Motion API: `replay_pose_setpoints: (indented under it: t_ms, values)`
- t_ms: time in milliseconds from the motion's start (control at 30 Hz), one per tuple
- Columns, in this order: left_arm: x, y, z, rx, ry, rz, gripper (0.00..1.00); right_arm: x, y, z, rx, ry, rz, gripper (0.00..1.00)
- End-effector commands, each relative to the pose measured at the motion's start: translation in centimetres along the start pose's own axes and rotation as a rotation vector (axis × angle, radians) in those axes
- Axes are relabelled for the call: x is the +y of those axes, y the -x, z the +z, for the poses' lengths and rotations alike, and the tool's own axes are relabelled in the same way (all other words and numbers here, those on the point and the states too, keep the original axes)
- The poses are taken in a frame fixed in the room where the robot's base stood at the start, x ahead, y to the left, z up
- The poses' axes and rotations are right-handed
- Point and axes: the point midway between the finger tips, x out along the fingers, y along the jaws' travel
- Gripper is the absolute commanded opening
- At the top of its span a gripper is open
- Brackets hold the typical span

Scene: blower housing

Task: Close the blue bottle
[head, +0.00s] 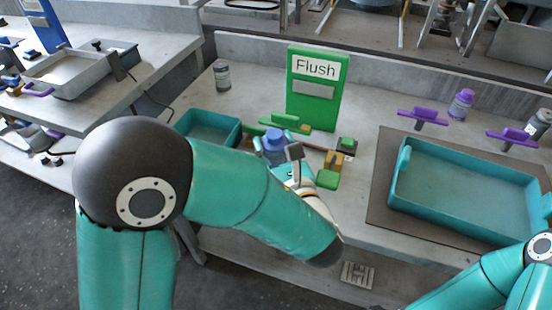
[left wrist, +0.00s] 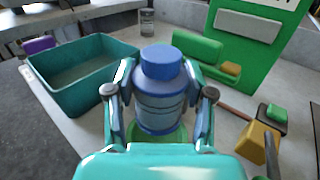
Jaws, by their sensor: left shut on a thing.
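The blue bottle (left wrist: 160,110) stands upright in the left wrist view, with its wide blue cap (left wrist: 162,62) on top. I cannot tell whether the cap is screwed tight. My left gripper (left wrist: 160,96) is shut on the bottle's body, one finger on each side, below the cap. A green piece (left wrist: 172,137) shows under or behind the bottle's base. In the head view the bottle (head: 274,143) shows behind my left forearm, which partly hides it and the gripper. My right arm enters at the lower right, its gripper out of view.
A green panel marked "Flush" (head: 316,88) stands behind the bottle. A teal bin (left wrist: 62,82) is to the left. Green and yellow fixtures (head: 334,163) sit close at right. A large teal tray (head: 462,190), purple handles and a purple bottle (head: 461,104) are further right.

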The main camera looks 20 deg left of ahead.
Motion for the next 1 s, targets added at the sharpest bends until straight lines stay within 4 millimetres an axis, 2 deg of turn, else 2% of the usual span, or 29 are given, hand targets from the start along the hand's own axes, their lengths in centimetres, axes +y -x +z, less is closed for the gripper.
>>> replay_pose_setpoints:
  t_ms: [133,300,400,800,833,933,1000]
  values:
    - [0.0,0.0,-0.7,0.0,-0.002,0.0,0.0,0.1,-0.2,0.0,0.0,0.0,0.0,0.62]
    - [0.0,0.0,-3.2,0.002,-0.004,0.001,0.0,0.3,-0.7,0.0,0.0,0.0,0.0,0.62]
    - [0.0,0.0,-4.1,0.0,-0.002,0.001,0.0,0.3,-0.9,0.0,0.0,0.0,0.0,0.62]
    - [0.0,0.0,-4.6,-0.001,0.001,0.0,0.0,0.4,-1.1,0.0,0.0,0.0,0.0,0.62]
    - [0.0,0.0,-4.5,0.0,0.001,0.0,0.58,0.4,-1.0,0.0,0.0,0.0,0.0,0.62]
    - [0.0,0.0,-4.4,0.001,0.0,0.0,0.75,0.3,-1.0,0.0,0.0,0.0,0.0,0.62]
    - [0.0,0.0,-4.4,0.001,0.0,0.0,0.78,0.3,-1.0,0.0,0.0,0.0,0.0,0.62]
